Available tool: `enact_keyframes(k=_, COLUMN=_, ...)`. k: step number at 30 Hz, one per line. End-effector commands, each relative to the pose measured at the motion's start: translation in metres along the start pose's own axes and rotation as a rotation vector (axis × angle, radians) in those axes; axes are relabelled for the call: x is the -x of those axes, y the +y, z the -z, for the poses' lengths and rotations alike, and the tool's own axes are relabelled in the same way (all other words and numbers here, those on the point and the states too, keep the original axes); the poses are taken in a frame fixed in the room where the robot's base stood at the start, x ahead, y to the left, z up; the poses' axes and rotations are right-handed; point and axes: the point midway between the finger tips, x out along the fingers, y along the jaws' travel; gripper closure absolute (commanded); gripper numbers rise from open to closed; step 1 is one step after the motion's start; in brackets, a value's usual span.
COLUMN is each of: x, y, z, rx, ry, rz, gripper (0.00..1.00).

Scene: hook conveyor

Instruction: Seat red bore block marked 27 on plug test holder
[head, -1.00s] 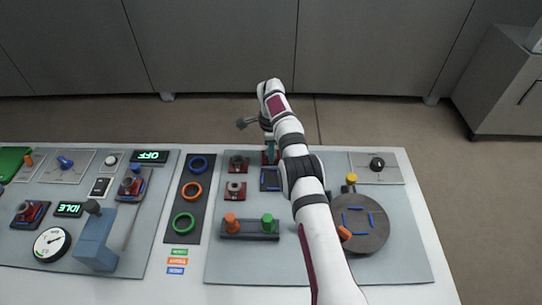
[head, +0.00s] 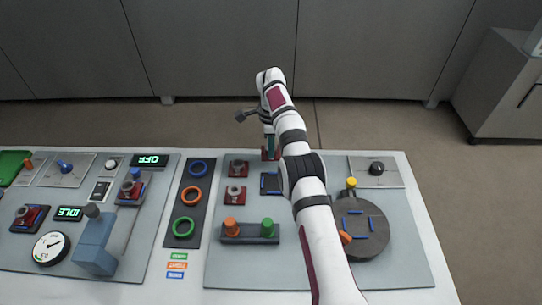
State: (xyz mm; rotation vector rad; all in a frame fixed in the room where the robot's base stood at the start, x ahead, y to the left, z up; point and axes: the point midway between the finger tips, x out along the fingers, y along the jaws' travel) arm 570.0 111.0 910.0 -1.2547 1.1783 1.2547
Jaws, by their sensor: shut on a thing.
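My gripper (head: 269,146) points down at the back of the right-hand panel, its teal fingers partly hidden by my arm. It is shut on a red block (head: 267,155), of which only a small part shows. Two more red bore blocks, a rear one (head: 238,168) and a front one (head: 235,194), sit to the left on the panel. A dark square fixture with blue edging (head: 268,183) lies just in front of the held block, partly behind my arm. The number 27 cannot be read on any block, and I cannot tell which fixture is the plug test holder.
A dark bar (head: 250,240) carries an orange plug (head: 231,227) and a green plug (head: 267,227). A round dark turntable (head: 372,244) with blue marks stands right of my arm. A strip of coloured rings (head: 178,208) lies left. A blue upright device (head: 95,245) stands farther left.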

Motion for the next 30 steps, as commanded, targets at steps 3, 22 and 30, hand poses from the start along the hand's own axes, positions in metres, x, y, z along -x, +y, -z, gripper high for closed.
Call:
enact_keyframes(k=3, x=0.013, y=0.007, z=0.017, rx=-0.002, ry=0.001, rz=-0.001, gripper=1.0)
enact_keyframes(k=22, x=0.052, y=0.062, z=0.056, rx=-0.024, ry=0.003, rz=-0.003, gripper=1.0)
enact_keyframes(k=30, x=0.028, y=0.084, z=0.005, rx=-0.069, ry=0.001, rz=0.001, gripper=1.0)
